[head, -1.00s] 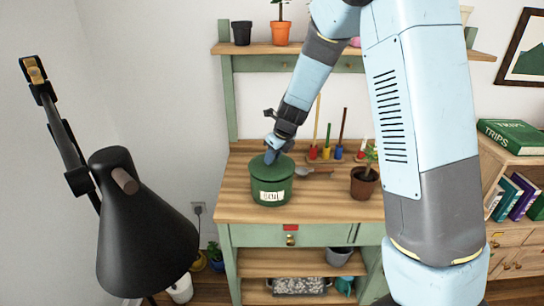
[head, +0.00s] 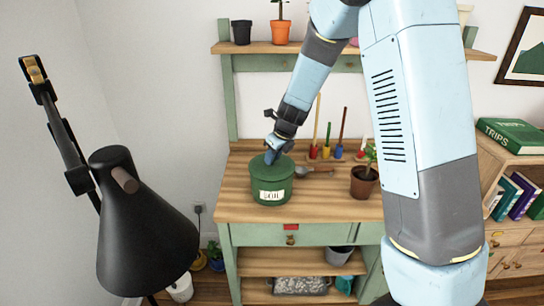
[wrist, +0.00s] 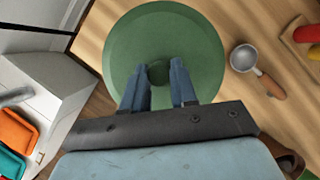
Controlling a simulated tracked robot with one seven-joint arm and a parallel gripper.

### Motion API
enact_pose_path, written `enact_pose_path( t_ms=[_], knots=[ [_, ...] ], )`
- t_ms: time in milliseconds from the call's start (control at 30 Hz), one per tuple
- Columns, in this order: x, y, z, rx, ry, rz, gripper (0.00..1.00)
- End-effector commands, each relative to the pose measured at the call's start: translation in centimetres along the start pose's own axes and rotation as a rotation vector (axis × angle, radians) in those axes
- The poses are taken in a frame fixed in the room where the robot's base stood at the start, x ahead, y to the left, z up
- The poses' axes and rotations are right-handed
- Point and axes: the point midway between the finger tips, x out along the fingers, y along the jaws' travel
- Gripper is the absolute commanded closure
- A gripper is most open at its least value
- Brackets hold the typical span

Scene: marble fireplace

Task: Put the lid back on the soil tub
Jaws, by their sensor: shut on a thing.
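The green soil tub (head: 285,188) stands on the wooden bench top, with its white label facing me in the head view. The round green lid (head: 272,168) lies over the tub's mouth and looks level; I cannot tell if it is fully seated. In the wrist view the lid (wrist: 130,45) fills the upper middle, with its small dark knob (wrist: 158,74) between my blue fingers. My gripper (head: 272,157) reaches down from above and is shut on the lid's knob; it also shows in the wrist view (wrist: 160,78). The tub's mouth is hidden under the lid.
A metal scoop (wrist: 244,58) with a wooden handle lies right of the tub. A potted plant (head: 364,183) stands further right, with hand tools (head: 326,152) behind. A black lamp (head: 140,225) stands at the front left. The bench front is clear.

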Motion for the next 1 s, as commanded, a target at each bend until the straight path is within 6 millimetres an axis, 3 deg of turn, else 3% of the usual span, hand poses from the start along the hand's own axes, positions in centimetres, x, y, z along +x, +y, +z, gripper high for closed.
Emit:
enact_pose_path(
  t_ms=[200,233,500,667,933,1000],
  knots=[
    [0.00,0.01,0.01,0.000,0.000,0.000,1.00],
    [0.00,0.01,0.01,0.000,0.000,0.000,0.70],
    [0.00,0.02,0.01,-0.001,0.000,0.000,0.44],
    [0.00,0.03,0.02,-0.001,0.000,0.000,0.43],
    [0.01,0.03,0.01,-0.001,0.000,0.000,0.19],
    [0.01,0.03,0.01,-0.001,0.000,0.000,0.17]
  ],
)
